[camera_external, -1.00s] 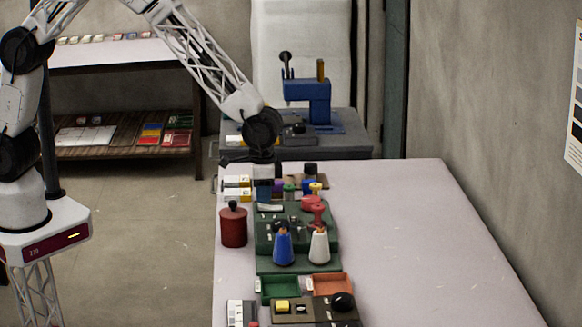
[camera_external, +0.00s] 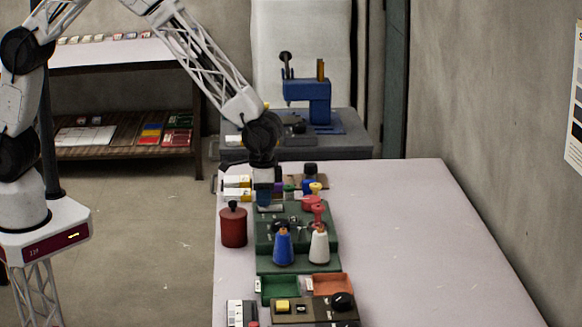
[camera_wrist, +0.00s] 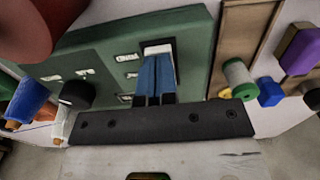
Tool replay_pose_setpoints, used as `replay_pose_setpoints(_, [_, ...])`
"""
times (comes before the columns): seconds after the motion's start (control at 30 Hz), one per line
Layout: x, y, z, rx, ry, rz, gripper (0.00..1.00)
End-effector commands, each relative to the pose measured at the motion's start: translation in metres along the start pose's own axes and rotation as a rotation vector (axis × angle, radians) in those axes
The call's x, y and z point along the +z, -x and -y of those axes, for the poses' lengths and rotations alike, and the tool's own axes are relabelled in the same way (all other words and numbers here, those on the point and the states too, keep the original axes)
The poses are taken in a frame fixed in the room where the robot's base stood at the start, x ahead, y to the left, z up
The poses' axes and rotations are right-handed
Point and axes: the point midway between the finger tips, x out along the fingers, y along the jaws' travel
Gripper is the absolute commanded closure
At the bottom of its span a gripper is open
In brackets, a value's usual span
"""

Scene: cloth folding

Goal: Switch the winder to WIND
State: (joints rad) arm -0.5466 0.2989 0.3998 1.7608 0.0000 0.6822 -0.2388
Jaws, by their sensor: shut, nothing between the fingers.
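The winder is a green panel (camera_external: 264,240) on the table, with a blue cone of thread (camera_external: 283,248) and a white cone of thread (camera_external: 319,246) in front. In the wrist view the green panel (camera_wrist: 195,30) carries a black knob (camera_wrist: 76,95), small white labels and a pale switch (camera_wrist: 158,46) in a dark recess. My gripper (camera_external: 265,204) is low over the panel's far left part. In the wrist view my gripper (camera_wrist: 157,58) has its blue fingers together and empty, with the tips at the pale switch. I cannot tell whether they touch it. The label lettering is unreadable.
A red canister (camera_external: 233,228) stands close left of the panel. A red part (camera_external: 312,204) rises at its right. Small spools (camera_wrist: 238,75) stand on a wooden rack behind it. Green and orange trays (camera_external: 330,285) lie in front. The table's right side (camera_external: 420,240) is clear.

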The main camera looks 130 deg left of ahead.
Motion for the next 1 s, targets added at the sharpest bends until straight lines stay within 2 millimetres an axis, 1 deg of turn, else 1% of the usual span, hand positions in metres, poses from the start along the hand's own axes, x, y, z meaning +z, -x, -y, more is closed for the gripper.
replay_pose_setpoints(0.27, [0.0, -0.003, 0.0, 0.0, 0.0, 0.0, 1.0])
replay_pose_setpoints(0.47, [0.0, -0.001, 0.0, 0.0, 0.0, 0.0, 1.0])
replay_pose_setpoints(1.0, [0.0, 0.027, 0.0, 0.0, 0.0, -0.002, 1.0])
